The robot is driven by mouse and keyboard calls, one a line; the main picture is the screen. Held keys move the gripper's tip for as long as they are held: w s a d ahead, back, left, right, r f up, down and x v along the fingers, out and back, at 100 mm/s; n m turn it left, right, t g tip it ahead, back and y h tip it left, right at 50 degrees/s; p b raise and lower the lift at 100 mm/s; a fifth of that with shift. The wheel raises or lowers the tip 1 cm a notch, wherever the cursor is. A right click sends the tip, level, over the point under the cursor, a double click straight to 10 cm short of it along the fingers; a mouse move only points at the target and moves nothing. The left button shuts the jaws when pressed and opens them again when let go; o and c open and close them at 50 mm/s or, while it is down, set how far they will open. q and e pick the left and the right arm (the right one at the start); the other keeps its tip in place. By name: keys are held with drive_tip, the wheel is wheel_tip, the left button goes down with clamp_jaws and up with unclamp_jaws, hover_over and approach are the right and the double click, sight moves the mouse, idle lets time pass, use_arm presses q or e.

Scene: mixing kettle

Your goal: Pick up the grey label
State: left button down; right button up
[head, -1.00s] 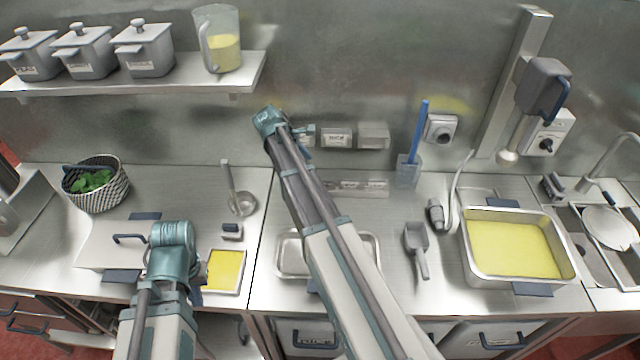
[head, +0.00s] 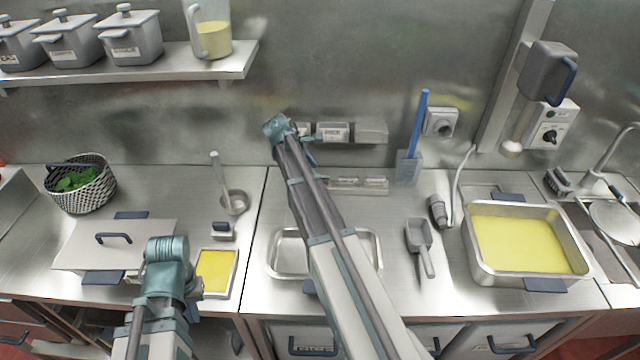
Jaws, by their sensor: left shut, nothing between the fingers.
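Small label-like pieces sit in a low metal strip (head: 358,184) at the back of the counter, but they are too small to tell which is the grey label. My right arm reaches to the back wall, with its gripper (head: 301,133) by the small wall boxes. Its fingers are mostly hidden behind the wrist, so I cannot see whether it holds anything. My left gripper (head: 190,292) is low at the front left, between the lidded pan and the yellow tray. It is shut and empty, largely covered by its own wrist.
Wall boxes (head: 333,132) are near my right gripper. A yellow tray (head: 235,275), lidded pan (head: 85,250), metal tray (head: 285,262), scoop (head: 419,240) and large yellow-filled pan (head: 480,265) stand on the counter. A basket (head: 95,190) is at left.

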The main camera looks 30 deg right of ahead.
drive_tip(key=b+x, duration=0.4)
drive_tip(key=x, duration=0.1)
drive_tip(key=shift+s+f, duration=0.1)
drive_tip(key=shift+f, duration=0.05)
clamp_jaws()
